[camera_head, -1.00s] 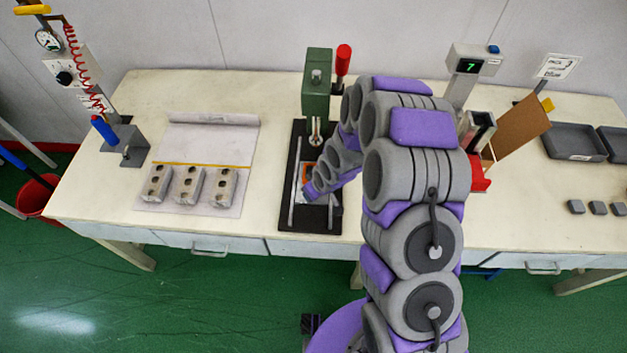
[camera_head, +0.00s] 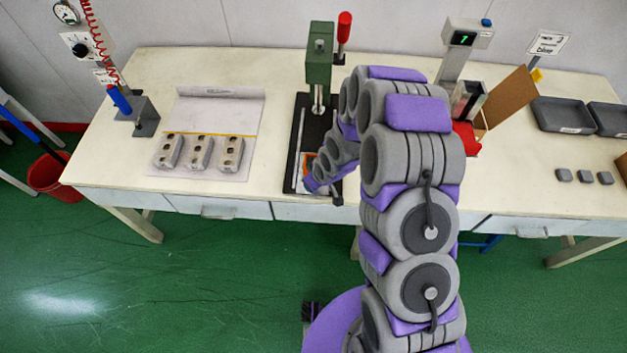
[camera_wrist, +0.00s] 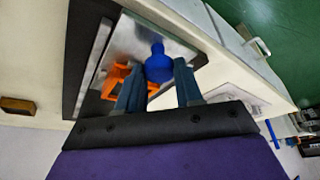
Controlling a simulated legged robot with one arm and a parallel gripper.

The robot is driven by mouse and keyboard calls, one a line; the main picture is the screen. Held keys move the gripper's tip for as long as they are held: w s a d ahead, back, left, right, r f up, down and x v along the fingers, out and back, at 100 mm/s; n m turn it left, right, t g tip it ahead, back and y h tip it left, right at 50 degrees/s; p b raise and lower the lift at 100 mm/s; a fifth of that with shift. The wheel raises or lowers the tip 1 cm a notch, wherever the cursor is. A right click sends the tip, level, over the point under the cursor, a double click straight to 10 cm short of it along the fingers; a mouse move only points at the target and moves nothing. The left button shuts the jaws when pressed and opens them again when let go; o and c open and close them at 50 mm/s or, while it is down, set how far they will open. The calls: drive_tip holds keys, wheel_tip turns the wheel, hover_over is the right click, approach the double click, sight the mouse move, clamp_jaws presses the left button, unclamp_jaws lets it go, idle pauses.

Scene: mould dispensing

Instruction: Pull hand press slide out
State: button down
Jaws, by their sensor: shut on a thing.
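The green hand press (camera_head: 319,62) with a red-topped lever (camera_head: 344,27) stands on a black base (camera_head: 290,180) at the middle of the table. Its metal slide plate (camera_wrist: 185,50) lies at the front of the base, with an orange part (camera_wrist: 112,82) on it. A blue knob (camera_wrist: 158,64) rises from the plate in the wrist view. My gripper (camera_wrist: 160,88) is shut on this knob, its two dark blue fingers on either side. In the head view my arm hides much of the slide, and the knob cannot be made out.
Three metal moulds (camera_head: 200,152) lie on a pale sheet (camera_head: 215,112) left of the press. A scale display (camera_head: 463,39), a brown board (camera_head: 508,96) and a grey tray (camera_head: 562,115) stand to the right. The table's front edge is close to the slide.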

drive_tip(key=c, duration=1.2)
unclamp_jaws()
drive_tip(key=shift+s, duration=0.15)
drive_tip(key=o, duration=0.3)
drive_tip(key=shift+s, duration=0.15)
drive_tip(key=shift+o, duration=0.6)
drive_tip(key=p+v, duration=0.2)
drive_tip(key=v, duration=1.5)
drive_tip(key=shift+w, duration=0.2)
drive_tip(key=shift+a+r, duration=0.1)
drive_tip(key=shift+r, duration=0.05)
